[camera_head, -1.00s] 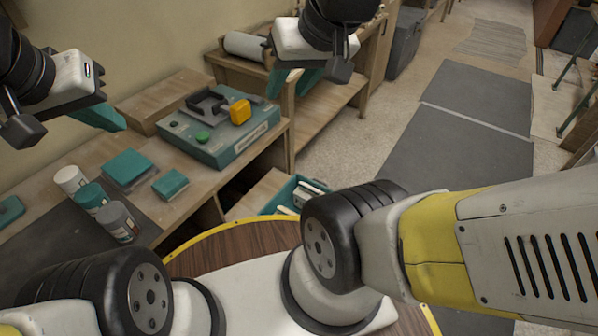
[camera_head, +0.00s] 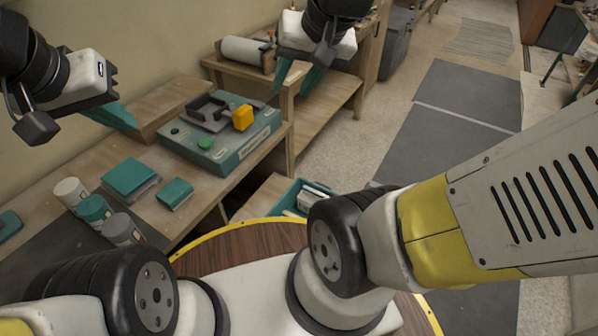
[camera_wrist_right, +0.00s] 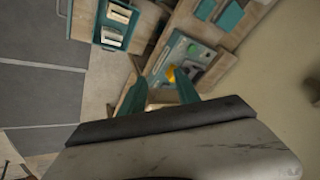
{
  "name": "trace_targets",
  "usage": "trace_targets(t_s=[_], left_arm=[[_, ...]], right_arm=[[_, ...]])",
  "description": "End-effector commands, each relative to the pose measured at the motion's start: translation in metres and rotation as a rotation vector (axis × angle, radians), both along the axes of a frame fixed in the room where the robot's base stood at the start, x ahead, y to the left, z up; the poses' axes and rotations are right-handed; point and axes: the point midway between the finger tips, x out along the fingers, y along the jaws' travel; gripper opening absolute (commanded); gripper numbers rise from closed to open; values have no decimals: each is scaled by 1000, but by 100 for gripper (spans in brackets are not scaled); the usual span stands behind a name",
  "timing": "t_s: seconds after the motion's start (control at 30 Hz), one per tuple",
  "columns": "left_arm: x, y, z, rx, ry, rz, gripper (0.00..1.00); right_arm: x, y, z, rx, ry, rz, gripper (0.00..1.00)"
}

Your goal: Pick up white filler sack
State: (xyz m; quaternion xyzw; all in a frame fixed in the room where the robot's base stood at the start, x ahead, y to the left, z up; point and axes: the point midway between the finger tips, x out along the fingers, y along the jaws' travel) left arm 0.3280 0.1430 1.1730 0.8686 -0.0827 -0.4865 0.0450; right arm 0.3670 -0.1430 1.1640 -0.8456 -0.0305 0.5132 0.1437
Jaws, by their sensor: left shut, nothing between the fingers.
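I cannot make out a white filler sack for certain in either view. A pale roll-like bundle (camera_head: 247,53) lies on the wooden shelf unit at the back in the head view; I cannot tell whether it is a sack. My right gripper (camera_head: 291,90) hangs over that unit's front, its teal fingers apart and empty. Its fingers also show in the right wrist view (camera_wrist_right: 160,78), spread with nothing between them. My left gripper (camera_head: 125,122) is at the left above the bench, shut and empty, partly hidden by its own housing.
A teal machine (camera_head: 225,145) with a yellow knob stands on the wooden bench (camera_head: 150,205). A teal crate (camera_head: 306,197) stands low beside the bench. The floor mats (camera_head: 440,125) to the right look clear.

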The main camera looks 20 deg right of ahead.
Motion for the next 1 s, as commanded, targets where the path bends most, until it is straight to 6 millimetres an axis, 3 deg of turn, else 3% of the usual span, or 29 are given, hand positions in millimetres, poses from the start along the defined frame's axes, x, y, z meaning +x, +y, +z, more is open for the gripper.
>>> trace_targets(t_s=[0.27, 0.47, 0.73, 1.0], left_arm=[[0, 0, 0, 0, 0, 0, 0], [0, 0, 0, 0, 0, 0, 0], [0, 0, 0, 0, 0, 0, 0], [0, 0, 0, 0, 0, 0, 0]], right_arm=[[50, -5, -25, 127, 122, -237, 38], [108, -15, -73, 256, 263, -559, 38], [175, -40, -176, 383, 427, -1056, 38], [206, -71, -311, 438, 524, -1572, 38]])
